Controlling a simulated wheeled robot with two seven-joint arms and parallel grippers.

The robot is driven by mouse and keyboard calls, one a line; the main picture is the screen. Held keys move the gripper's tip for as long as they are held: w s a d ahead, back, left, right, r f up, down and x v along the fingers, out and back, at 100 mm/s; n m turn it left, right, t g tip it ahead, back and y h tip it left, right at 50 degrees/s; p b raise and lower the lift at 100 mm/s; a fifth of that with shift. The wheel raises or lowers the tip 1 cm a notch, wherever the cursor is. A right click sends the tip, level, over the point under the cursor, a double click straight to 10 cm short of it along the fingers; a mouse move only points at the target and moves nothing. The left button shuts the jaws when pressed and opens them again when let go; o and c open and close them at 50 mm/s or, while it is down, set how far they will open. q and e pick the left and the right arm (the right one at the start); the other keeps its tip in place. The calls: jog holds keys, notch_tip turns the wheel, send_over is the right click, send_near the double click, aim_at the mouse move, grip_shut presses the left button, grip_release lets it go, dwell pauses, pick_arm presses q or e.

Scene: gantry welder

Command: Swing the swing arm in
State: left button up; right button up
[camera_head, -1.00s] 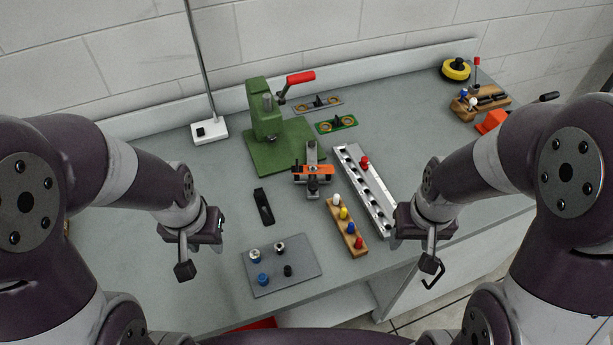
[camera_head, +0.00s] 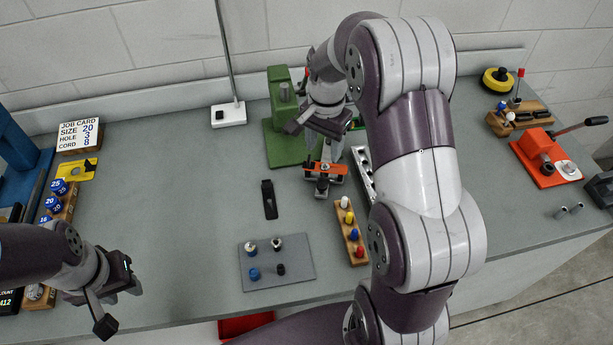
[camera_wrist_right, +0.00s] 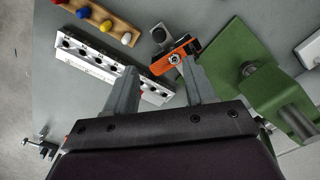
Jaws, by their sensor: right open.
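A small grey fixture (camera_head: 322,188) with an orange bar (camera_head: 327,168) across it stands in the middle of the bench; the bar looks like the swing arm, but I cannot be sure. My right gripper (camera_head: 322,152) is above and just behind it, pointing down, open and empty. In the right wrist view, the orange bar (camera_wrist_right: 176,56) lies just beyond the gap between the two grey fingers (camera_wrist_right: 160,82), nearer the right-hand finger. Contact cannot be told. My left gripper (camera_head: 118,300) hangs over the bench's front left; its fingers are not clear.
A green press (camera_head: 284,145) stands close behind the fixture. A white slotted rail (camera_head: 363,170) and a wooden peg block (camera_head: 350,235) are to its right. A grey plate with pegs (camera_head: 300,272) lies in front. A black piece (camera_head: 269,200) lies left. The bench's left middle is clear.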

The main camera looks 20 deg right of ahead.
aim_at(322, 184)
notch_tip(322, 184, down, 13)
jog(key=shift+r+p, duration=0.15)
jog(key=shift+p, duration=0.6)
grip_shut()
